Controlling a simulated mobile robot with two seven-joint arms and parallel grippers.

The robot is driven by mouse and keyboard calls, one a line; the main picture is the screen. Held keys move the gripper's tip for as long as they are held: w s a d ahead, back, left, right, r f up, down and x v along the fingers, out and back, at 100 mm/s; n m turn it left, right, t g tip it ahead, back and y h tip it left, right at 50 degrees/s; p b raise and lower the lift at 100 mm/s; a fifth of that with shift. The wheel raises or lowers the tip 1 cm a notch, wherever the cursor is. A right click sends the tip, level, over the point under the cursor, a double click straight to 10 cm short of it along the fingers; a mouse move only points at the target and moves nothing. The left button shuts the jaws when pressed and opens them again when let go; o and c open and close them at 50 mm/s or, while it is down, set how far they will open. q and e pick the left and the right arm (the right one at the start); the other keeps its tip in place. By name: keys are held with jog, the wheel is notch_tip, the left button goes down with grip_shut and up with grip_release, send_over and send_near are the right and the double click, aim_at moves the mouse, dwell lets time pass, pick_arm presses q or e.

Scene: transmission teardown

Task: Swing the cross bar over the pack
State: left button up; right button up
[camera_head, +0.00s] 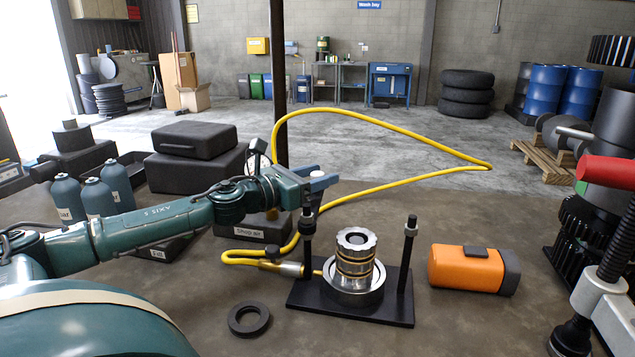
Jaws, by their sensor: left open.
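The pack (355,262) is a stack of silver and gold rings, upright in a silver ring dish on a black base plate (350,308). A black post (307,240) stands to its left and another post (409,260) to its right. No bar is seen lying across the pack; its top is uncovered. I cannot clearly make out the cross bar; it may be hidden at my gripper. My left gripper (314,187) is open at the top of the left post, and I cannot tell whether it touches anything there. My right gripper is not in view.
A yellow hose (350,193) loops behind the base plate. An orange case (466,268) lies to the right, and a black ring (249,319) lies at the front left. A red-handled screw tool (608,173) stands at the right edge. Teal bottles (97,198) stand at left.

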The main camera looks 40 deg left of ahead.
pick_arm(q)
jog(key=shift+w, duration=0.15)
grip_shut()
dwell(0.6)
